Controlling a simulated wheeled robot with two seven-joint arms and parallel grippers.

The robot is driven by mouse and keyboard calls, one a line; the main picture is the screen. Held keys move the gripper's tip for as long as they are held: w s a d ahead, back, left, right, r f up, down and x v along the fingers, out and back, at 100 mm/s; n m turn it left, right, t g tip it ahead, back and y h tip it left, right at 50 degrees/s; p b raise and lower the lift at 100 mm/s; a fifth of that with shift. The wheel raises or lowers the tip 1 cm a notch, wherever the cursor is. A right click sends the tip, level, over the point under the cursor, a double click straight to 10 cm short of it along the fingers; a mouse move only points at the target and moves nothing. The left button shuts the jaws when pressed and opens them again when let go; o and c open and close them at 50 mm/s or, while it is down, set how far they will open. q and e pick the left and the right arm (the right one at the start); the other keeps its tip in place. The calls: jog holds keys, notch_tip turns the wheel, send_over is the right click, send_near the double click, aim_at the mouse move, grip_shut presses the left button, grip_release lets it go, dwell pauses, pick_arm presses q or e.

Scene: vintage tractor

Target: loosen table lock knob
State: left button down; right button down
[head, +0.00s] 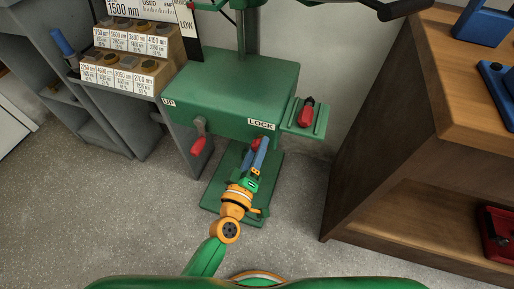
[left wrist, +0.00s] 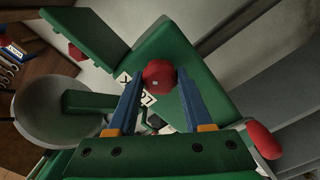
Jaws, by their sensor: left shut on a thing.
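The table lock knob is a red faceted knob (head: 254,145) on the front of the green machine table (head: 232,92), just below the white LOCK label (head: 261,125). In the left wrist view the knob (left wrist: 158,73) sits between the two blue fingertips. My left gripper (head: 259,147) is shut on the knob, its fingers on either side of it. In the head view the fingers hide part of the knob. My right gripper is in neither view.
A red-handled crank (head: 198,146) hangs left of the knob near the UP label. A green side tray (head: 318,122) holds a red-and-black tool (head: 306,112). A wooden bench (head: 400,120) stands right; a grey cabinet (head: 115,98) with labelled bins stands left.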

pick_arm(q)
jog(key=shift+n+b, duration=0.55)
jog(key=shift+n, duration=4.55)
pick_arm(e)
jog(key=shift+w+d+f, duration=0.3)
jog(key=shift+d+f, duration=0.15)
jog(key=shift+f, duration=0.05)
pick_arm(q)
jog(key=shift+c, duration=1.5)
grip_release()
